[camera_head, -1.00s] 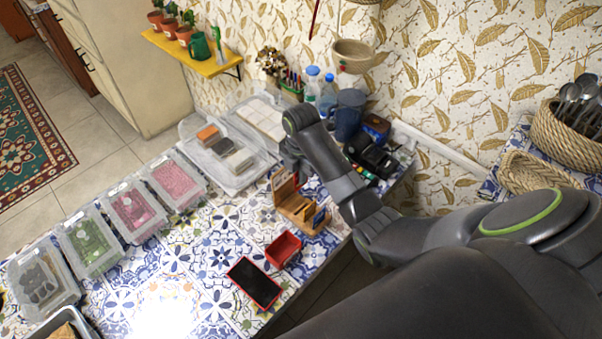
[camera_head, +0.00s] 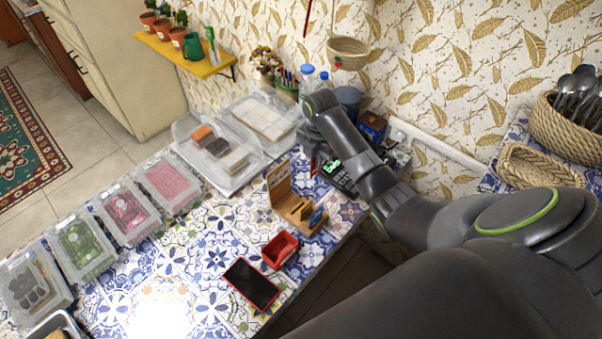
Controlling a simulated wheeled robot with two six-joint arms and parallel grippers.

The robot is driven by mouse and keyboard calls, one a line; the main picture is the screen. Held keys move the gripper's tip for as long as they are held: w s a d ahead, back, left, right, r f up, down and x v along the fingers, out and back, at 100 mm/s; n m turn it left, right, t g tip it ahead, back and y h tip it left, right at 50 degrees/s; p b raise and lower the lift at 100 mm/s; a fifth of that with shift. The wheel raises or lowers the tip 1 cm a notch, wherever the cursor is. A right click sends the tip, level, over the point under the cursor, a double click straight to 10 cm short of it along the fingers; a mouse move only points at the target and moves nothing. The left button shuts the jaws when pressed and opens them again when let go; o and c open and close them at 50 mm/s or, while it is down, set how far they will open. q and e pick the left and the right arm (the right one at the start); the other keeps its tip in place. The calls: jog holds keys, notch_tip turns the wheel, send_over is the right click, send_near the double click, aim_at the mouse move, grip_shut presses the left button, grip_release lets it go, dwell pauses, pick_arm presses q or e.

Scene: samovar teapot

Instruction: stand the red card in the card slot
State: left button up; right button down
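A wooden stand (camera_head: 297,209) with an upright back board stands on the tiled table and likely holds the card slot; the slot itself is too small to make out. A small blue item (camera_head: 317,218) is at its right end. My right gripper (camera_head: 314,164) hangs down behind the stand, apart from it. A small patch of red shows at its fingers; I cannot tell whether this is the red card or whether the fingers are shut. No other red card shows clearly. My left gripper is not in view.
A red open box (camera_head: 281,249) and a dark, red-edged flat device (camera_head: 251,284) lie in front of the stand. Clear lidded boxes (camera_head: 128,209) line the left. A dark device (camera_head: 345,172), bottles (camera_head: 307,80) and a blue box (camera_head: 372,127) crowd the back right.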

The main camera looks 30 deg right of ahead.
jog(key=d+b, duration=1.1)
jog(key=d, duration=1.5)
jog(key=shift+m, duration=0.3)
jog(key=shift+w+d+f+b, duration=0.1)
jog(key=shift+w+f+b, duration=0.05)
jog(key=shift+f+b, duration=1.05)
jog(key=shift+w+f+b, duration=0.15)
jog(key=shift+f+b, duration=0.65)
jog(key=shift+f, duration=0.7)
jog(key=shift+w+d+f+b, duration=0.1)
jog(key=shift+w+f+b, duration=0.05)
jog(key=shift+f+b, duration=1.05)
jog(key=shift+p, duration=0.8)
jog(key=shift+f+b, duration=0.9)
jog(key=shift+f, duration=0.6)
jog(key=c, duration=1.5)
grip_release()
jog(key=shift+o, duration=0.2)
